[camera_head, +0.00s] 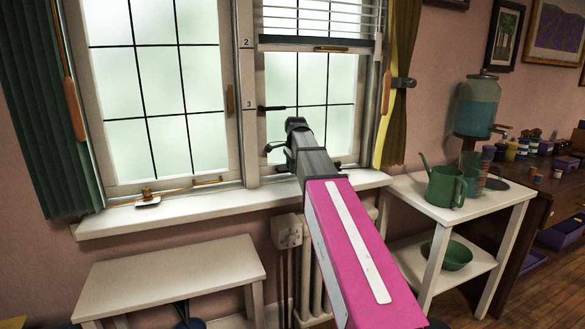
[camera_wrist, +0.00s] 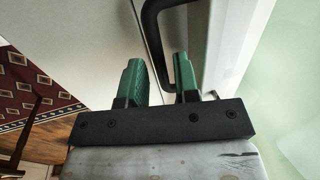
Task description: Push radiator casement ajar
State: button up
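The casement above the radiator is the right-hand window (camera_head: 311,100), with frosted panes and dark bars. It looks shut or nearly so; I cannot tell exactly. A dark lever (camera_head: 272,108) sits at its left edge. My gripper (camera_head: 278,149) is at the lower left of this casement, partly hidden by my arm. In the wrist view, the two green fingers of my gripper (camera_wrist: 163,82) stand apart. A bent black handle (camera_wrist: 151,35) reaches down into the gap between them. I cannot tell whether it touches a finger. The white radiator (camera_head: 318,275) is below the sill, partly behind my arm.
The white sill (camera_head: 170,215) runs under both windows. A white bench (camera_head: 170,275) stands below left. At right, a white side table (camera_head: 487,207) holds a green watering can (camera_head: 446,187).

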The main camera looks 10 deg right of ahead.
aim_at(283, 137)
grip_shut()
jog(key=w+m, duration=0.1)
jog(key=w, duration=0.2)
jog(key=w+a+m, duration=0.1)
jog(key=w, duration=0.2)
jog(key=w+a+m, duration=0.1)
jog(key=w, duration=0.2)
jog(key=shift+w+a+h, duration=0.1)
jog(key=shift+a+h, duration=0.15)
jog(key=shift+h, duration=0.05)
jog(key=shift+o, duration=1.5)
grip_release()
jog(key=shift+r, duration=0.15)
jog(key=r, duration=0.3)
jog(key=s+r, duration=0.1)
jog(key=r, duration=0.3)
jog(key=s+r, duration=0.1)
jog(key=r, duration=0.2)
jog(key=shift+s+r, duration=0.15)
